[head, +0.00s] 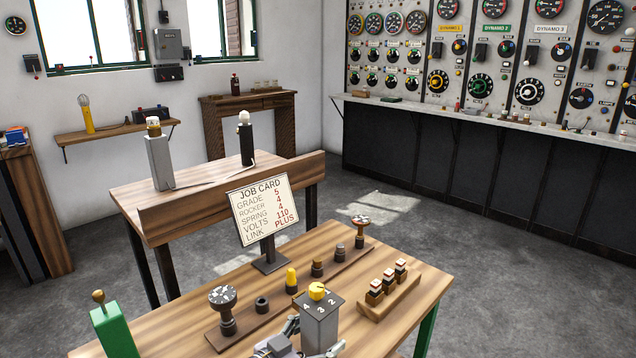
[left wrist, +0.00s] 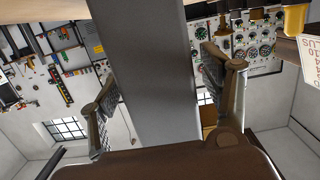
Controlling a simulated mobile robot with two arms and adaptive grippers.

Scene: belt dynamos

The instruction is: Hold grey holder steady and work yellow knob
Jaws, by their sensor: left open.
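The grey holder (head: 320,327) is an upright square block near the front edge of the wooden table. The yellow knob (head: 317,291) sits on its top face, with the numbers 1 to 4 marked around it. My left gripper (head: 316,335) is low at the holder, its fingers on either side of it. In the left wrist view the grey holder (left wrist: 155,70) stands between the open fingers of the left gripper (left wrist: 165,92). My right gripper is not in view.
A job card (head: 263,208) stands behind a wooden rail (head: 250,318) of knobs and pegs. A block with several capped pieces (head: 388,285) lies to the right. A green post (head: 112,330) stands at left. The table's right front is bare.

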